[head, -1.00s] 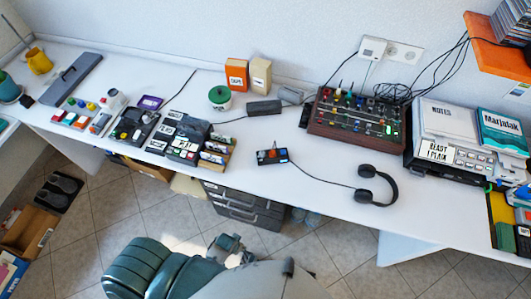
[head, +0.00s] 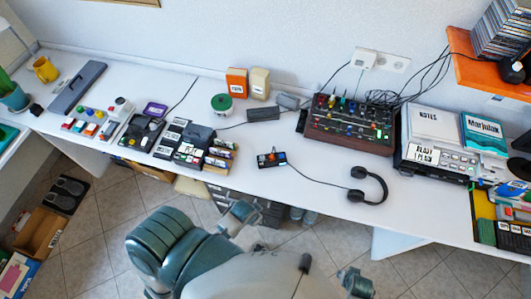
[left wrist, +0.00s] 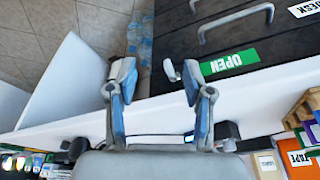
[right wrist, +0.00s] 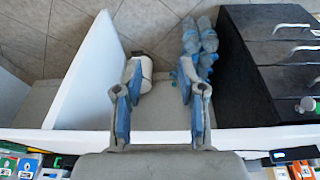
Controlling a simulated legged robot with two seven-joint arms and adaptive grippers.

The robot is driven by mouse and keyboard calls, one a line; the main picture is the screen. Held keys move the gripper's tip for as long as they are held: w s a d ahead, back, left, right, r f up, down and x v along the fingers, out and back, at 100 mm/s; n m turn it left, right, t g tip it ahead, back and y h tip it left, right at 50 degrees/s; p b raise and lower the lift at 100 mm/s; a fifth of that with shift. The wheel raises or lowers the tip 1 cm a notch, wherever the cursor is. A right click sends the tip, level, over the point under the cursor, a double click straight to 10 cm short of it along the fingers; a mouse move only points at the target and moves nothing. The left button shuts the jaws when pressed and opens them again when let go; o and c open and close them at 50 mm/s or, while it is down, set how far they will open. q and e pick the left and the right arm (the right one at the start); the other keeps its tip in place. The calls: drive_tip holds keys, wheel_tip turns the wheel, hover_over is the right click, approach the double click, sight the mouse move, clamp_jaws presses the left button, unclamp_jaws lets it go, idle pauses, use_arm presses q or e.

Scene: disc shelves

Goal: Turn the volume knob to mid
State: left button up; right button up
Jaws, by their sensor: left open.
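A small dark box (head: 271,158) with small coloured controls on top lies mid-table in the head view, joined by a cable to black headphones (head: 368,186). A larger mixer (head: 347,128) with many coloured knobs stands behind it to the right. Labels are too small to read, so I cannot tell which control is the volume knob or where it points. My left gripper (left wrist: 153,75) is open and empty in the left wrist view, with drawers and floor beyond. My right gripper (right wrist: 158,78) is open and empty in the right wrist view. Both are apart from the box.
Button devices (head: 135,131) and small boxes crowd the table's left half. A dark bar-shaped unit (head: 263,114) lies behind the small box. A device stack (head: 436,135) stands right, under an orange shelf (head: 492,73). The white table (head: 310,185) is clear around the small box.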

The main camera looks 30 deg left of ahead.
use_arm(q)
wheel_tip(320, 180, up, 8)
drive_tip(key=w+m+p, duration=0.1)
drive_tip(key=w+p, duration=0.1)
drive_tip(key=w, duration=0.1)
wheel_tip(320, 180, up, 14)
drive_tip(key=f+m+g, duration=0.1)
drive_tip(key=m+g, duration=0.2)
drive_tip(key=m, duration=0.5)
hover_over(262, 157)
drive_tip(key=shift+y, duration=0.3)
wheel_tip(262, 157, down, 17)
drive_tip(key=shift+r, duration=0.15)
use_arm(e)
drive_tip(key=s+d+f+g, duration=0.1)
drive_tip(key=s+d+f, duration=0.2)
drive_tip(key=s+f, duration=1.7)
wheel_tip(262, 157, down, 5)
drive_tip(key=shift+s+d+r+g, duration=0.15)
drive_tip(key=shift+s+g, duration=0.15)
drive_tip(key=shift+g, duration=0.1)
